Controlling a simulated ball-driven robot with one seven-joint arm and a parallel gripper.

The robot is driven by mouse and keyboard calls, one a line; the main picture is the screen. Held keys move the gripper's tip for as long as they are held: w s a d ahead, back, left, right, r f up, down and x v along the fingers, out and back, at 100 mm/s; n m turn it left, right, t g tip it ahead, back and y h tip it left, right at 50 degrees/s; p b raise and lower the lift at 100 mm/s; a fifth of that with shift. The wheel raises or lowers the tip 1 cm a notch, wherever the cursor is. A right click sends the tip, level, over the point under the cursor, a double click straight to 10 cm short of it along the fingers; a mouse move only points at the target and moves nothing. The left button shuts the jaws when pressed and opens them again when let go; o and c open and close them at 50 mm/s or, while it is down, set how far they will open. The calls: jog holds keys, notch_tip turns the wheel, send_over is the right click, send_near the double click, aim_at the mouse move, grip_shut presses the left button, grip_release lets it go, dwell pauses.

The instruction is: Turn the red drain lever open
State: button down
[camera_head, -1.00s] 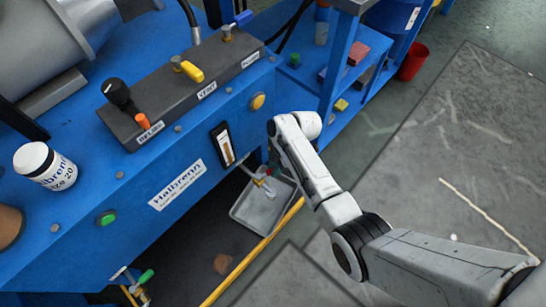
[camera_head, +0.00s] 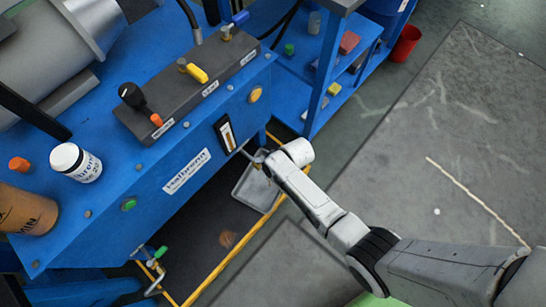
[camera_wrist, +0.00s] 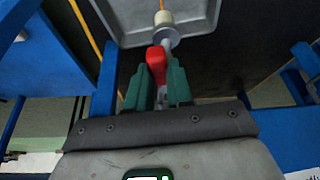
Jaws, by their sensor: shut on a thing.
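The red drain lever (camera_wrist: 157,62) stands between the two green fingers of my gripper (camera_wrist: 158,82) in the wrist view. The fingers are shut on it, one on each side. The lever joins a grey metal valve stem with a pale round end (camera_wrist: 164,32) just beyond it. In the head view, my white wrist reaches to the front of the blue machine, just above the grey drip tray (camera_head: 250,190). It hides the red lever and most of my gripper there. The tray rim also shows in the wrist view (camera_wrist: 213,20).
The blue machine (camera_head: 100,130) carries a dark panel with yellow, blue, orange and black controls. A green-handled valve (camera_head: 160,253) is low at left. A yellow rail (camera_head: 228,260) runs below. A blue shelf (camera_head: 312,105) stands behind. The floor at right is open.

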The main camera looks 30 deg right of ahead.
jog(key=shift+s+a+m+h+p, duration=0.2)
jog(key=shift+a+m, duration=0.1)
jog(key=shift+m, duration=0.3)
jog(key=shift+s+a+m+h+p, duration=0.15)
jog(key=shift+a+m+h, duration=0.1)
jog(key=shift+m, duration=0.35)
jog(key=c, duration=1)
grip_release()
jog(key=p+v, duration=0.4)
jog(key=v, duration=0.6)
jog(key=shift+s+r+p, duration=0.2)
jog(key=shift+r+p, duration=0.15)
